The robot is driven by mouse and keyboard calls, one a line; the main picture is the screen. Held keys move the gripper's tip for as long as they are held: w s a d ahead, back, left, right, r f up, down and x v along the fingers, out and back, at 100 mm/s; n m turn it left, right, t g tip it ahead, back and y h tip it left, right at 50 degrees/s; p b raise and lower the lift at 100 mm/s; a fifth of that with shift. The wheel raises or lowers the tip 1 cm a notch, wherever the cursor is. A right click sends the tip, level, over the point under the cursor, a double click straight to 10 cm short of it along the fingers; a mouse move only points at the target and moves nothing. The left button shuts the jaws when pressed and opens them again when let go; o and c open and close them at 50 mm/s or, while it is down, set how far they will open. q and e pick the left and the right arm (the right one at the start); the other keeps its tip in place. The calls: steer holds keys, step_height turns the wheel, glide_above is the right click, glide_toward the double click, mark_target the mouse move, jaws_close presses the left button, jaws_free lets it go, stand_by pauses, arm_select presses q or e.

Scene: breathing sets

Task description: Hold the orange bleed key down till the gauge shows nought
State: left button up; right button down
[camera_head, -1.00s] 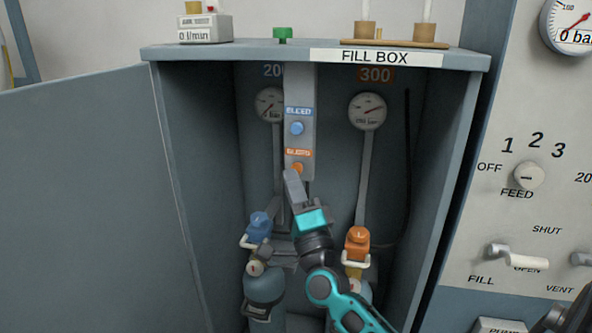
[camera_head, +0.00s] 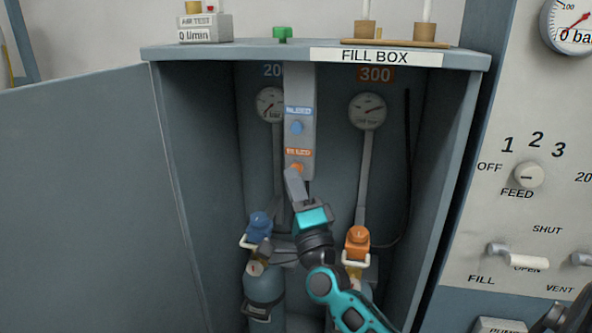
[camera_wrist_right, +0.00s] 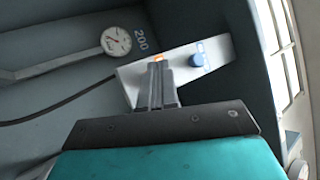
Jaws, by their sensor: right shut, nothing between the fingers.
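The orange bleed key (camera_head: 298,167) is on the grey strip inside the fill box, under an orange label. My right gripper (camera_head: 291,174) is shut and empty, its tips at the key's lower edge and partly covering it. In the right wrist view, a sliver of the orange key (camera_wrist_right: 158,58) shows just beyond the closed fingertips (camera_wrist_right: 156,66). I cannot tell whether the key is pressed in. My left gripper is out of view.
A blue bleed key (camera_head: 296,128) sits above the orange one. The 200 gauge (camera_head: 269,104) is behind the strip at left. A blue-valved cylinder (camera_head: 264,285) and an orange valve (camera_head: 357,243) are below. The box's side walls (camera_head: 455,160) limit room sideways.

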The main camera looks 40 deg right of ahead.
steer(key=shift+w+d, duration=0.5)
steer(key=shift+d, duration=0.1)
stand_by(1.7)
steer(key=shift+s+a, duration=0.1)
steer(key=shift+a, duration=0.05)
stand_by(3.6)
steer(key=shift+s+a, duration=0.55)
steer(key=shift+a, duration=0.1)
steer(key=shift+s+a+p, duration=0.9)
steer(key=shift+s+a, duration=0.7)
steer(key=shift+a, duration=0.3)
